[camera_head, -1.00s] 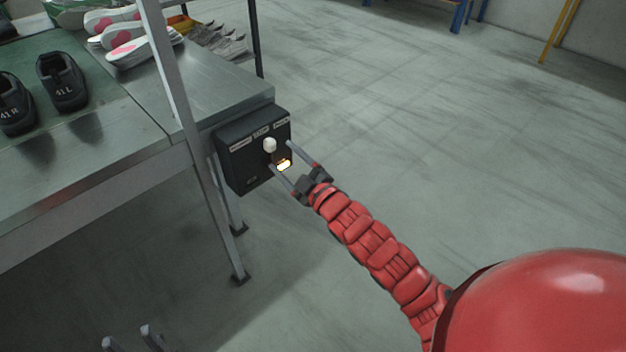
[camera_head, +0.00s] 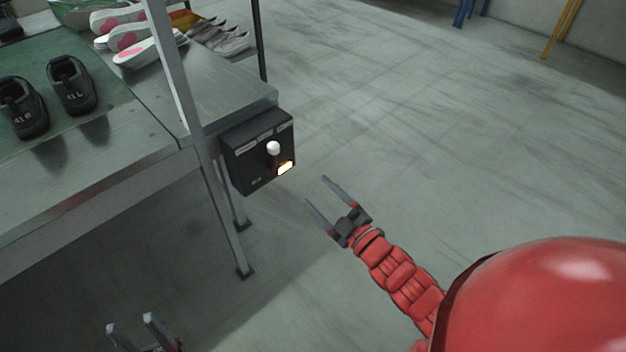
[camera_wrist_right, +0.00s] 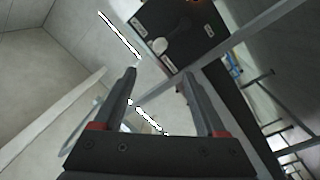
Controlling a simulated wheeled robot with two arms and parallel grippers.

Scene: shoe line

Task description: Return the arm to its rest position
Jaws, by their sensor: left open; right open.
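My right gripper (camera_head: 320,191) is open and empty, held out over the grey floor to the lower right of the control box (camera_head: 250,160). A clear gap lies between its fingertips and the box. The black box has a white knob (camera_head: 273,148) and a lit yellow-white lamp (camera_head: 285,167). In the right wrist view the open fingers (camera_wrist_right: 158,80) show in front, with the control box (camera_wrist_right: 200,22) beyond them at the top. My left gripper (camera_head: 131,326) is open at the bottom left edge, with only its finger ends in view.
The metal table (camera_head: 150,135) on the left carries two black shoes (camera_head: 70,85), and white and pink soles (camera_head: 148,50) lie further back. A table leg (camera_head: 228,225) stands below the box. The floor (camera_head: 420,120) to the right is clear.

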